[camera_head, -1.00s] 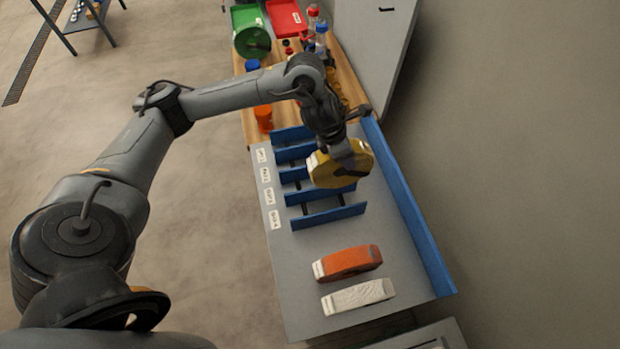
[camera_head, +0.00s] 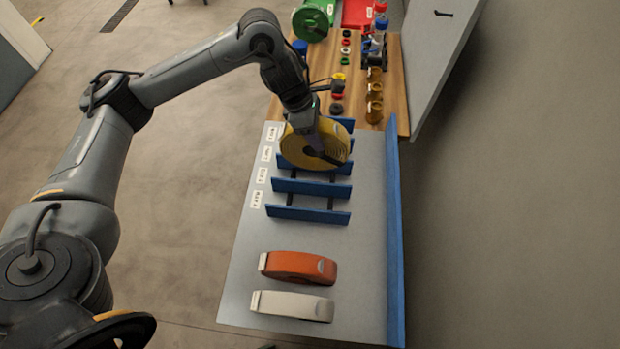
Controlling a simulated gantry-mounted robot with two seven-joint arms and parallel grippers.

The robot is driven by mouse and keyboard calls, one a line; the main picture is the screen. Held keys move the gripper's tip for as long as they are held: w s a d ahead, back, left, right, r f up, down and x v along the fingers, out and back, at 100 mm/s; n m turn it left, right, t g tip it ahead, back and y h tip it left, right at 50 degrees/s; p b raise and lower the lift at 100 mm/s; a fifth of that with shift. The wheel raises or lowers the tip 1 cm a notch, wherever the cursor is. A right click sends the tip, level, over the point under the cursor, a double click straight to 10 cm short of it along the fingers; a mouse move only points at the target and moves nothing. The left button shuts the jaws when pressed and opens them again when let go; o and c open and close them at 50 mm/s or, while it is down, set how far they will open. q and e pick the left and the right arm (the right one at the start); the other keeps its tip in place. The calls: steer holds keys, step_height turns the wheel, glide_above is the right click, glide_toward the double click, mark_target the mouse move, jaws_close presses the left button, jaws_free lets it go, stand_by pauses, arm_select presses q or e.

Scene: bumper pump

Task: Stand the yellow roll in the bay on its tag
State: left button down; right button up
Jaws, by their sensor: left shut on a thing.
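The yellow roll (camera_head: 298,153) is held by my left gripper (camera_head: 318,150), which is shut on it. The roll is upright, its coiled flat side partly facing the camera. It is over the far part of the blue rack (camera_head: 308,214), whose upright dividers form the bays. It hides the bays behind it, and I cannot tell whether it is down between dividers or above them. White tags (camera_head: 262,173) with small print lie in a row left of the rack, one per bay; their print is too small to read. My right gripper is not in view.
A blue wall (camera_head: 394,230) runs along the right edge. Bottles, amber jars (camera_head: 374,95) and small rings stand behind on wood.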

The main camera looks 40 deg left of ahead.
mark_target(316, 155)
arm_select(q)
step_height(316, 155, down, 5)
steer(key=shift+s+a+r+b, duration=0.1)
steer(key=shift+s+r+b, duration=0.1)
steer(key=shift+b, duration=0.1)
steer(key=shift+w+f+p, duration=0.1)
steer(key=shift+f+p, duration=0.25)
steer(key=shift+f, duration=2.15)
steer(key=shift+f, duration=0.15)
steer(key=c, duration=0.8)
jaws_free()
steer(key=shift+f, duration=0.1)
steer(key=o, duration=0.4)
steer(key=shift+c, duration=0.2)
